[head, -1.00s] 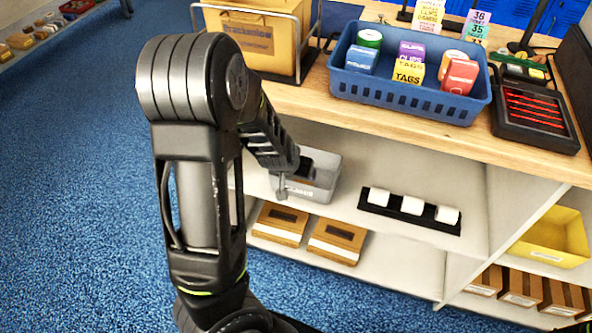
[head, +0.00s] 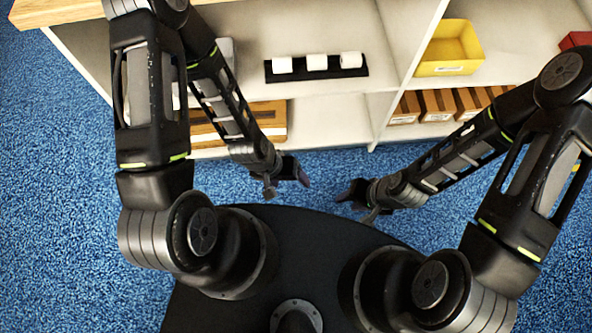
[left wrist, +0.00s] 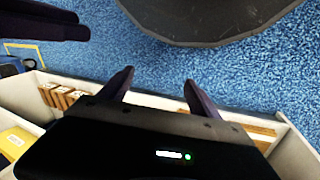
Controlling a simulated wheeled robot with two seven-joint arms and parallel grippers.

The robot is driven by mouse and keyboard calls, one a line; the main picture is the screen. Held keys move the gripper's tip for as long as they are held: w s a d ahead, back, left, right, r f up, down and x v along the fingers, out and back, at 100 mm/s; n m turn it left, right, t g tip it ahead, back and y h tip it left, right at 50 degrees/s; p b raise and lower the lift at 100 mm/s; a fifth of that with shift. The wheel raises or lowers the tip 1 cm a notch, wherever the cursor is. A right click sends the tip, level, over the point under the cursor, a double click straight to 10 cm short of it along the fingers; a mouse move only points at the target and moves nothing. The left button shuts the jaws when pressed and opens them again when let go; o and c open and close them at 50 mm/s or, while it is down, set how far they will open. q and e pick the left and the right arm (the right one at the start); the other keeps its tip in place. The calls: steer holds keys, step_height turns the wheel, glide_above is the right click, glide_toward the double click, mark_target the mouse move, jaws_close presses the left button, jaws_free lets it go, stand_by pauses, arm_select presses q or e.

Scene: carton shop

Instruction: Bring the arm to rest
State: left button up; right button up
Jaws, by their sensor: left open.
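My left gripper (head: 287,186) is open and empty, low in front of the shelf unit and above the blue floor, just beyond my base. Its two separated fingers also show in the left wrist view (left wrist: 158,88), with nothing between them. My right gripper (head: 357,203) hangs to the right of it, at about the same height, with a gap between the two. Its fingers look apart and hold nothing I can see. Both arms are folded down in front of my base.
The shelf unit (head: 385,123) stands just beyond both grippers. On it are a black holder (head: 351,72) with white rolls (head: 316,62), a yellow bin (head: 449,48) and several brown boxes (head: 436,106). Blue carpet (head: 70,190) is clear at the left.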

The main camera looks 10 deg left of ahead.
arm_select(q)
steer(key=s+d, duration=0.2)
steer(key=shift+d+h, duration=0.3)
steer(key=shift+d, duration=0.05)
step_height(320, 180, up, 9)
steer(key=p, duration=0.8)
steer(key=shift+f+p, duration=0.15)
steer(key=shift+p, duration=0.2)
